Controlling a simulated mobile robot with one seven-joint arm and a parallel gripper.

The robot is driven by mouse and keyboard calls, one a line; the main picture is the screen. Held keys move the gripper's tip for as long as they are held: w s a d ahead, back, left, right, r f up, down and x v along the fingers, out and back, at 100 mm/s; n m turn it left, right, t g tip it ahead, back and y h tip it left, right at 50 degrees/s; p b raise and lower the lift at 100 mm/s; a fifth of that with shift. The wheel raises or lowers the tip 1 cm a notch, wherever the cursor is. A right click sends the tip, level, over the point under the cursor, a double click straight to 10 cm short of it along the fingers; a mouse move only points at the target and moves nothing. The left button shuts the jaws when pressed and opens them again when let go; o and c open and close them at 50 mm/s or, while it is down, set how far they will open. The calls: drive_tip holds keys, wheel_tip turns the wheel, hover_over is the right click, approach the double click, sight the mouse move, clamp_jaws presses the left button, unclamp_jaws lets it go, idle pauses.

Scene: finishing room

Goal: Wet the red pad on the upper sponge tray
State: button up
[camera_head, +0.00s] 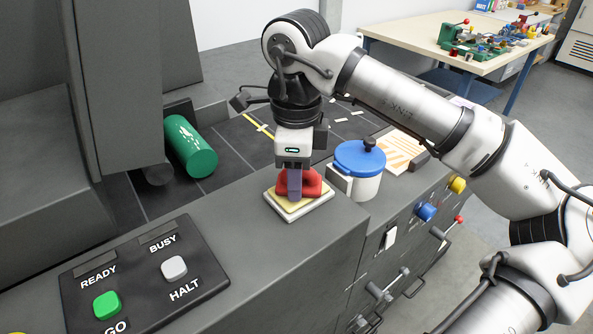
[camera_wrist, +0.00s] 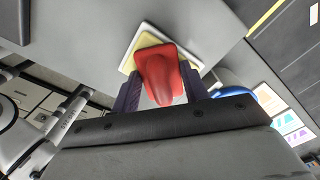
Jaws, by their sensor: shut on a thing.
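The red pad (camera_head: 312,183) is at the sponge tray (camera_head: 299,211), a pale tray with a yellow sponge surface on the dark grey machine top. My gripper (camera_head: 294,190) points down over the tray and is shut on the red pad. In the wrist view the red pad (camera_wrist: 160,74) sits between my two fingers (camera_wrist: 158,92), with the yellow and white tray (camera_wrist: 147,38) behind it. The pad overlaps the sponge in both views; I cannot tell whether its underside touches.
A white pot with a blue lid (camera_head: 359,158) stands close right of the tray. A green cylinder (camera_head: 190,147) lies behind left. A button panel (camera_head: 143,273) is at front left. Knobs and levers (camera_head: 425,211) line the machine's right face. A workbench (camera_head: 420,38) stands behind.

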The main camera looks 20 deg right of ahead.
drive_tip(key=shift+r+p, duration=2.1)
drive_tip(key=shift+r, duration=1.4)
